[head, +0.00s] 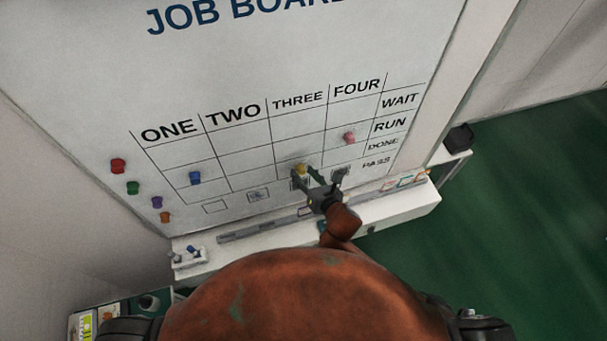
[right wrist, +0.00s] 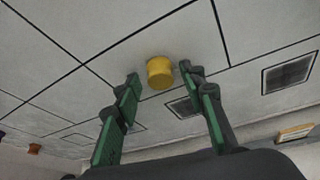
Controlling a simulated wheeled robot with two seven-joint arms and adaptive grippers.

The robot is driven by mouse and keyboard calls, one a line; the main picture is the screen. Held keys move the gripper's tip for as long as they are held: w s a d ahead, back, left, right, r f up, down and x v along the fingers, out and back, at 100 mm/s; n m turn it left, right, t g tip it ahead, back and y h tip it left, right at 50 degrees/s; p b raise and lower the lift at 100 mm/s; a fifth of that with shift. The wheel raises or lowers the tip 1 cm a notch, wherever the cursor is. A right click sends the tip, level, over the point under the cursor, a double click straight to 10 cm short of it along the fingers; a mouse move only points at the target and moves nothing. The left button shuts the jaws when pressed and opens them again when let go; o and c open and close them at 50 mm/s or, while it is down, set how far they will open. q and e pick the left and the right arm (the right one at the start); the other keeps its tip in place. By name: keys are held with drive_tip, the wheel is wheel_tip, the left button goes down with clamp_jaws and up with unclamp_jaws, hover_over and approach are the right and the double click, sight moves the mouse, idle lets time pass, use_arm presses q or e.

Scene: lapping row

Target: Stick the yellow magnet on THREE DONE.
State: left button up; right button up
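The yellow magnet (head: 301,169) is a short cylinder at the job board (head: 90,70), in column THREE at the DONE row. In the right wrist view the yellow magnet (right wrist: 160,72) appears to sit on the board, inside a cell just above a row of small dark-framed squares. My right gripper (head: 318,180) reaches up from below. Its green fingers (right wrist: 160,76) are spread, with gaps on both sides of the magnet, which shows beyond the fingertips. Whether a fingertip touches it is hard to tell. My left gripper is not in view.
A pink magnet (head: 349,137) is in FOUR RUN and a blue one (head: 195,178) in ONE RUN. Red (head: 118,166), green (head: 133,188), purple (head: 157,202) and orange (head: 165,217) magnets are left of the grid. A white ledge (head: 405,205) runs below the board.

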drive_tip(key=shift+o, duration=0.2)
drive_tip(key=shift+s, duration=0.1)
drive_tip(key=v, duration=1.2)
drive_tip(key=shift+d, duration=0.1)
